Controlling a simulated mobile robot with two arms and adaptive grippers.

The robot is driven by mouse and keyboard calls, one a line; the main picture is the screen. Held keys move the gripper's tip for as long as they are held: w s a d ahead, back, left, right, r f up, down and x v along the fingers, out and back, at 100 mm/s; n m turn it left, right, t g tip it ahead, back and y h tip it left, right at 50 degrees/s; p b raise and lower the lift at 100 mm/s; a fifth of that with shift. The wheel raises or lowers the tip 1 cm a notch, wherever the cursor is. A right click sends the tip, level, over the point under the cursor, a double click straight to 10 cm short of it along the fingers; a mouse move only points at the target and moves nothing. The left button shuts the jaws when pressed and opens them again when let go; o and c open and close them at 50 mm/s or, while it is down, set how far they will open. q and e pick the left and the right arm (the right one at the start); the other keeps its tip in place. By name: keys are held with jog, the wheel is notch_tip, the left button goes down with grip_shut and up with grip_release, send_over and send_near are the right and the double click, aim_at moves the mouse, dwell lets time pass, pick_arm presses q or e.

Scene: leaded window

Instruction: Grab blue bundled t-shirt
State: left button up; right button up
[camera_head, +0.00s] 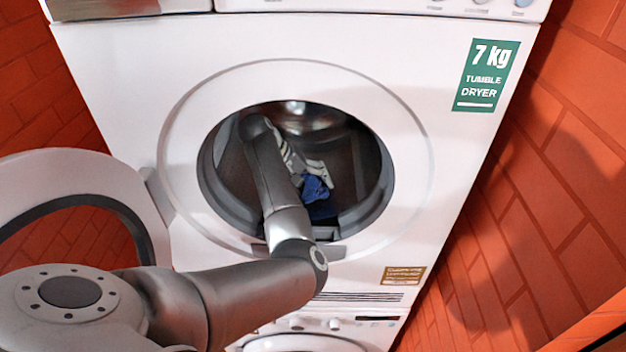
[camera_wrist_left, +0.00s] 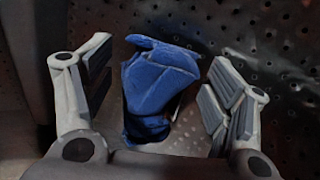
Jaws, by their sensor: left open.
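The blue bundled t-shirt (camera_head: 316,190) lies in the lower part of the dryer drum, partly hidden by my left gripper. My left arm reaches through the round door opening, and the left gripper (camera_head: 318,172) is inside the drum, close to the shirt. In the left wrist view the blue t-shirt (camera_wrist_left: 158,88) sits between the two spread fingers of the left gripper (camera_wrist_left: 160,95). Both fingers look apart from the cloth, with gaps on each side. My right gripper is not in view.
The white tumble dryer (camera_head: 440,160) has its round door (camera_head: 75,180) swung open to the left. The opening's rim (camera_head: 385,185) surrounds my arm. The drum wall (camera_wrist_left: 280,50) is perforated metal. Another white machine (camera_head: 305,343) stands below. Orange brick walls (camera_head: 560,200) flank the dryer.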

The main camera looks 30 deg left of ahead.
pick_arm(q)
jog(key=shift+c, duration=0.4)
jog(key=c, duration=0.7)
jog(key=shift+c, duration=0.4)
jog(key=shift+r, duration=0.1)
